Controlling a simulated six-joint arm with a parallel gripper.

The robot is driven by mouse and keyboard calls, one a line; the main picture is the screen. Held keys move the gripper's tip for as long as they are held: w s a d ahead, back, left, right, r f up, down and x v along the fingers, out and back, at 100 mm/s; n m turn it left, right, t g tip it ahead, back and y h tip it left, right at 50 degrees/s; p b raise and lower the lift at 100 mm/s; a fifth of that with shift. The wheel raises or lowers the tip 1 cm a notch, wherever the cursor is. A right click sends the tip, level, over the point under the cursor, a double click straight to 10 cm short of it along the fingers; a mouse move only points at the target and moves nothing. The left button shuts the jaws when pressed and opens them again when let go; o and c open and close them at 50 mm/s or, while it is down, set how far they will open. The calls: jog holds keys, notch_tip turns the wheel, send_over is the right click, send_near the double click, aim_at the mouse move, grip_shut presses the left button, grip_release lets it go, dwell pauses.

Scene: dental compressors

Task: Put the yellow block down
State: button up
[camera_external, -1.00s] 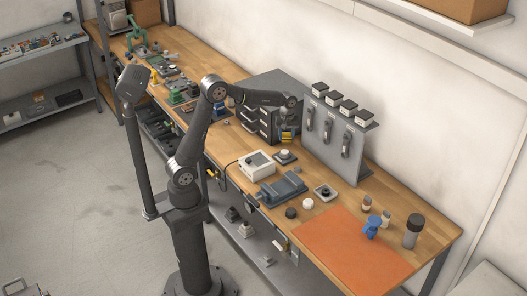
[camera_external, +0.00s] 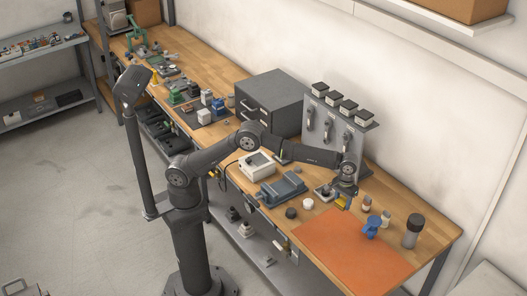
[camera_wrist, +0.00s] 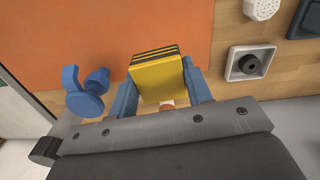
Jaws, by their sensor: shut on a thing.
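The yellow block (camera_wrist: 158,80) has black stripes along one end and is held between the two blue-grey fingers of my gripper (camera_wrist: 158,92) in the wrist view. In the external view my gripper (camera_external: 343,199) is low over the bench, near the back left corner of the orange mat (camera_external: 348,250). The yellow block (camera_external: 341,203) shows just below it, partly hidden by the gripper. The wrist view shows the orange mat (camera_wrist: 110,30) beyond the block. I cannot tell whether the block touches anything below.
A blue figure-like piece (camera_external: 371,228) stands on the mat's right part, with small bottles and a dark-capped cylinder (camera_external: 412,232) beside it. The mat's front is clear.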

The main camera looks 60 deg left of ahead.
jog(key=s+d+m, duration=0.1)
jog(key=s+d, duration=0.4)
jog(key=d, duration=0.1)
send_over(354, 223)
notch_tip(354, 223, down, 7)
jog(key=shift+s+d+f, duration=0.15)
jog(key=shift+f, duration=2.05)
jog(key=shift+f, duration=0.15)
jog(key=o, duration=1.1)
